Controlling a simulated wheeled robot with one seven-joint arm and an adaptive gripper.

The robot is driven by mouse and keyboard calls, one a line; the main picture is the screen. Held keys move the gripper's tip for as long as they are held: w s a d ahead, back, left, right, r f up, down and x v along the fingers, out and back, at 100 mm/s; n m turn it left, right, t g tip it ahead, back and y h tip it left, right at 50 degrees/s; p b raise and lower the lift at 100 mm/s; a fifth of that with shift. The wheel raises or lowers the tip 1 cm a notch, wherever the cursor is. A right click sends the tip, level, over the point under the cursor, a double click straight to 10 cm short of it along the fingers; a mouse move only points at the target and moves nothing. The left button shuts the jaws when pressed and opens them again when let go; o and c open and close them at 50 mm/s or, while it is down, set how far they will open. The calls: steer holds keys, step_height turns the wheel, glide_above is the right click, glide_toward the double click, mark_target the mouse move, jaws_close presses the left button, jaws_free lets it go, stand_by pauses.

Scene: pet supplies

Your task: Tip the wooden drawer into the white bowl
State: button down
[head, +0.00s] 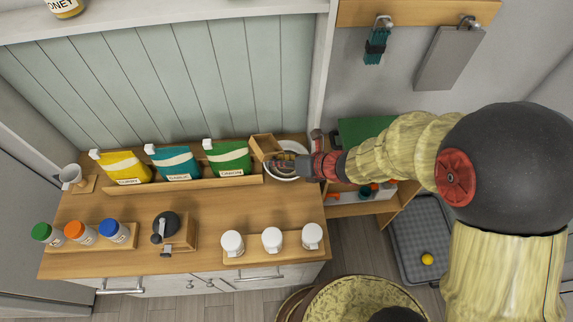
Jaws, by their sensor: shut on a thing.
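The wooden drawer (264,144), a small open box, is at the back right of the wooden counter, over the left rim of the white bowl (303,151). My gripper (277,162) reaches in from the right above the bowl and is shut on the drawer. The drawer looks tilted, but its exact angle and its contents are too small to tell. The bowl stands on the counter. My gripper and the drawer hide much of its inside, which holds something dark that I cannot make out.
Yellow, teal and green pouches (229,158) stand in a wooden rack left of the bowl. A grinder (166,226) with a wooden base is at the front middle. White-lidded jars (272,239) line the front right, and colored-lidded jars (79,233) the left. The counter's middle is clear.

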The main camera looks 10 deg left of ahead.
mark_target(275, 155)
steer(key=r+n+t+h+b, duration=0.1)
steer(key=b, duration=0.1)
steer(key=r+n+t+h+b, duration=0.1)
steer(key=h+b, duration=0.1)
steer(key=b, duration=0.1)
steer(key=shift+s+a+r, duration=0.1)
steer(key=shift+s+r, duration=0.1)
steer(key=shift+r, duration=0.15)
steer(key=shift+w+r, duration=0.1)
steer(key=shift+r, duration=0.25)
